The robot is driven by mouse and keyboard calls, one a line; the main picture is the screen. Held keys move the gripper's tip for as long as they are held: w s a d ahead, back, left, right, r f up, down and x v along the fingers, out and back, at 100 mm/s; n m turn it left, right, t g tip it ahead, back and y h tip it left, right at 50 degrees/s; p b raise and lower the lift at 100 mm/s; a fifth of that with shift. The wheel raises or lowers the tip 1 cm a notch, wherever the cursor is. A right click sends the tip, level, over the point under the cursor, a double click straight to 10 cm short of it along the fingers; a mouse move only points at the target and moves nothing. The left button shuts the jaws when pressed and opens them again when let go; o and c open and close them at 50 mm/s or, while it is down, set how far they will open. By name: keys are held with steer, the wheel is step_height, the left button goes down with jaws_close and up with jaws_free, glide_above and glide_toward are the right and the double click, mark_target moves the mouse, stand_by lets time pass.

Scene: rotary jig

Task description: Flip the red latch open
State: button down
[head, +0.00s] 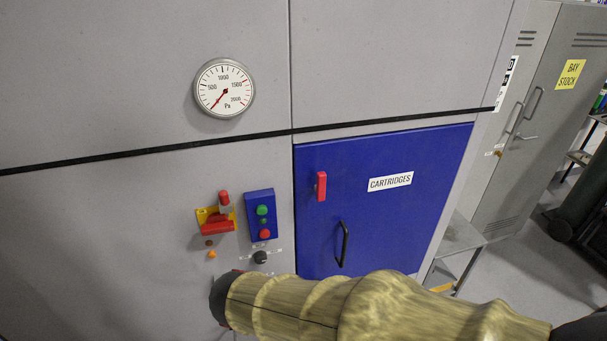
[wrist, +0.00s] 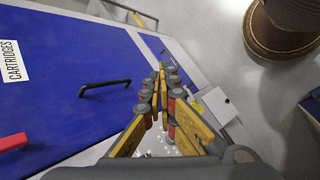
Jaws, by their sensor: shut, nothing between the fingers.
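The red latch (head: 321,186) is a small upright red bar near the upper left of the blue door (head: 414,165) labelled CARTRIDGES. In the wrist view the red latch (wrist: 12,142) shows at the left edge, partly cut off. My gripper (wrist: 168,70) is shut and empty, with its yellow and grey fingers together. In the wrist picture it lies to the right of the latch and of the door's black handle (wrist: 104,87), apart from the latch. The gripper itself does not show in the head view, where only my sleeved arm is seen.
Left of the door are a red-and-yellow switch (head: 216,217) and a blue button box (head: 262,215). A pressure gauge (head: 224,88) sits above. The black handle (head: 342,244) stands out from the door. Grey lockers (head: 535,120) stand to the right. A brown drum (wrist: 285,25) shows in the wrist view.

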steer(key=w+a+r+t+h+p, duration=0.1)
steer(key=w+a+r+t, duration=0.4)
steer(key=w+a+r, duration=0.1)
steer(key=w+a+r+t+h+p, duration=0.1)
steer(key=w+a+r+t+h, duration=0.1)
steer(key=w+a+r+t, duration=0.4)
step_height(320, 180, up, 5)
steer(key=shift+w+f, duration=0.1)
steer(key=shift+w, duration=0.95)
steer(key=p+x, duration=0.1)
steer(key=x, duration=0.3)
steer(key=s+d+p+x, duration=0.1)
steer(key=x, duration=0.3)
steer(key=d+p+x, duration=0.1)
steer(key=x, duration=0.4)
steer(key=shift+s+d, duration=0.2)
steer(key=shift+s, duration=0.1)
